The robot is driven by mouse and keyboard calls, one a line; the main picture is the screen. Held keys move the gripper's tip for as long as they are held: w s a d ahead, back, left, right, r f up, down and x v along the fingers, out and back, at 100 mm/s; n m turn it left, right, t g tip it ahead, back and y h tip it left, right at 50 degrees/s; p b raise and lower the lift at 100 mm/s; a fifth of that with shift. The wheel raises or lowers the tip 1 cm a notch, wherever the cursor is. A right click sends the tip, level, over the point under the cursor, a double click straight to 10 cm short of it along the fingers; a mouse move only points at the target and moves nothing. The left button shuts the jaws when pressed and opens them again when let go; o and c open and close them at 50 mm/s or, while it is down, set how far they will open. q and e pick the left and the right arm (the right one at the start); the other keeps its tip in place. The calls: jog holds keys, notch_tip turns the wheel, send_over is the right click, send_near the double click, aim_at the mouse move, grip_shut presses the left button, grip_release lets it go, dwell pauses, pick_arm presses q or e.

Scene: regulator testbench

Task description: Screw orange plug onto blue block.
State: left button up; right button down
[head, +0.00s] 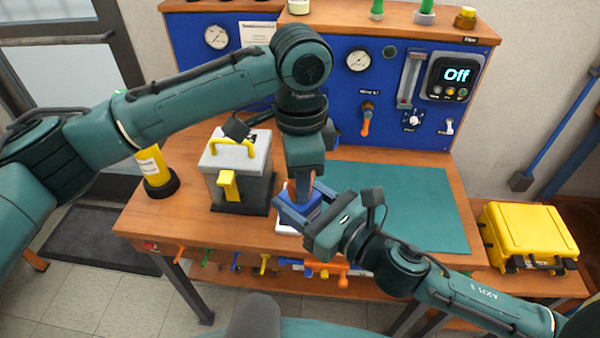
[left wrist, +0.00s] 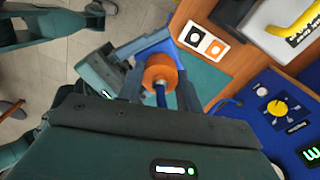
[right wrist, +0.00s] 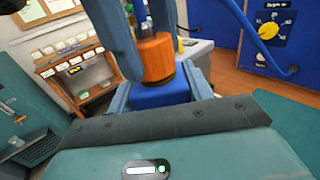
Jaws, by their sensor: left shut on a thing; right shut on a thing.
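The blue block (head: 301,212) is over the wooden bench, clamped between the fingers of my right gripper (right wrist: 160,95). The orange plug (right wrist: 156,57) sits upright at the top of the blue block, with a dark ring at its base; I cannot tell how far it is threaded. My left gripper (head: 303,186) comes down from above and is shut on the plug, which also shows in the left wrist view (left wrist: 160,73). My right gripper comes in from the right in the head view. The fingers hide part of the block and plug.
A grey box with a yellow handle (head: 240,165) and a yellow cylinder (head: 154,168) stand left. A teal mat (head: 405,205) is clear. The blue gauge panel (head: 345,100) stands behind.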

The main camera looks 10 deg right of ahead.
pick_arm(q)
jog(key=m, duration=0.8)
jog(key=shift+m, duration=0.3)
jog(key=m, duration=1.2)
jog(key=shift+m, duration=0.3)
jog(key=m, duration=0.7)
jog(key=o, duration=1)
jog(key=shift+f, duration=0.1)
jog(key=shift+r, duration=2.3)
